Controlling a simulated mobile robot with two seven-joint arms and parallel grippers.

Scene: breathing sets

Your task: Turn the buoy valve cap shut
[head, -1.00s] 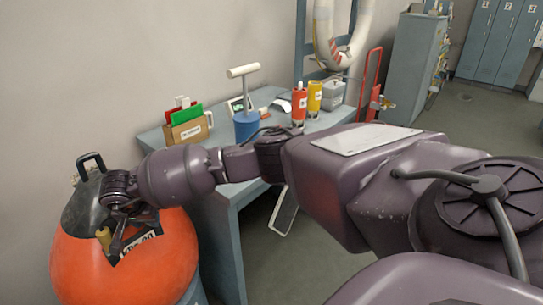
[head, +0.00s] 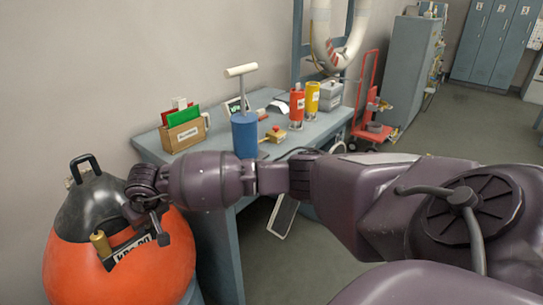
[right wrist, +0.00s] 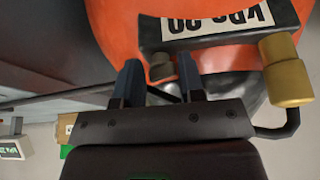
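The orange buoy (head: 75,265) with a black top stands at the lower left of the head view. A brass cylinder (head: 100,242) sits by the left end of its label plate (head: 132,246), and shows at the right in the right wrist view (right wrist: 287,75). A small dark grey knob (right wrist: 161,68), possibly the valve cap, shows below the plate there. My right gripper (right wrist: 160,72) has its fingers apart, with the knob between or just beyond the tips; contact is unclear. In the head view the right gripper (head: 158,232) is at the plate's right end. My left gripper is out of view.
A blue-grey table (head: 300,138) stands behind my right arm. On it are a blue cylinder pump (head: 245,135), a box of folders (head: 184,134), a red bottle (head: 296,108) and a yellow bottle (head: 312,98). A red hand truck (head: 368,95) stands beyond. Open floor lies to the right.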

